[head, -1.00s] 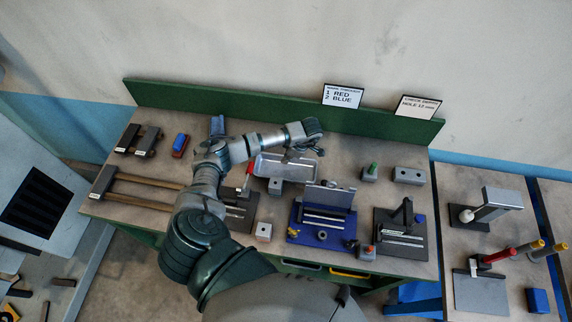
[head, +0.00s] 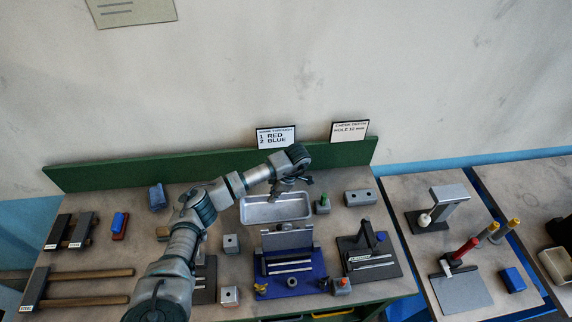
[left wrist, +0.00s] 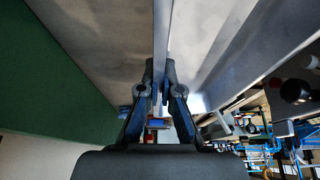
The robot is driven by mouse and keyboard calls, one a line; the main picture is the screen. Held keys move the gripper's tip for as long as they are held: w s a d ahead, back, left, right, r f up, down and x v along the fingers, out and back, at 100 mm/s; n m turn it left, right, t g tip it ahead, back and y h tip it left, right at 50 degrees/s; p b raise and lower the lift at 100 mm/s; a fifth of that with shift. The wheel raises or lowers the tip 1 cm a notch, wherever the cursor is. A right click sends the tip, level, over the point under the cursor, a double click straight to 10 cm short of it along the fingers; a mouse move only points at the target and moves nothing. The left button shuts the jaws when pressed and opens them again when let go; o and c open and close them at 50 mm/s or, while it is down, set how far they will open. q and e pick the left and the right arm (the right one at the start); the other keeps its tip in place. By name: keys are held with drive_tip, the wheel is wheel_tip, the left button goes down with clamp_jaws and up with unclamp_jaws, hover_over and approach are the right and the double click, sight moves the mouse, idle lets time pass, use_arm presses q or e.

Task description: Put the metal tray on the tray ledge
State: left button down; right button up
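The metal tray (head: 275,208) is a shallow grey rectangular pan over the back middle of the workbench, open side up. My left gripper (head: 289,184) is at the tray's far long rim. In the left wrist view the fingers (left wrist: 161,88) stand on both sides of the thin rim of the tray (left wrist: 202,55) and close on it. I cannot tell the height of the tray above the bench. My right gripper is not in view. I cannot pick out the tray ledge in these views.
A green backboard (head: 180,168) runs along the workbench behind the tray. A block with a green peg (head: 323,205) is right of the tray. A blue fixture (head: 290,272) is in front of it. A grey block (head: 231,243) sits front left. More benches stand right.

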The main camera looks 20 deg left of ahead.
sight(279, 206)
use_arm(q)
wheel_tip(279, 206, up, 14)
drive_tip(key=p, duration=0.9)
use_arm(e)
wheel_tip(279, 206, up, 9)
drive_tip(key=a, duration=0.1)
use_arm(q)
drive_tip(key=s+d+f+m+t+h+b, duration=0.1)
drive_tip(key=s+d+m+t+h+b, duration=0.1)
drive_tip(key=m, duration=1)
drive_tip(key=s+d+f+m+t+h+b, duration=0.2)
drive_tip(key=m+b, duration=0.5)
drive_tip(key=m, duration=0.4)
drive_tip(key=shift+s+d+f+m+t, duration=0.15)
drive_tip(key=shift+s+d+m+t, duration=0.25)
drive_tip(key=shift+s+d+t, duration=0.7)
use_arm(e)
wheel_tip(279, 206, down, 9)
use_arm(q)
drive_tip(key=shift+w+d+t, duration=0.2)
drive_tip(key=shift+w+t, duration=0.1)
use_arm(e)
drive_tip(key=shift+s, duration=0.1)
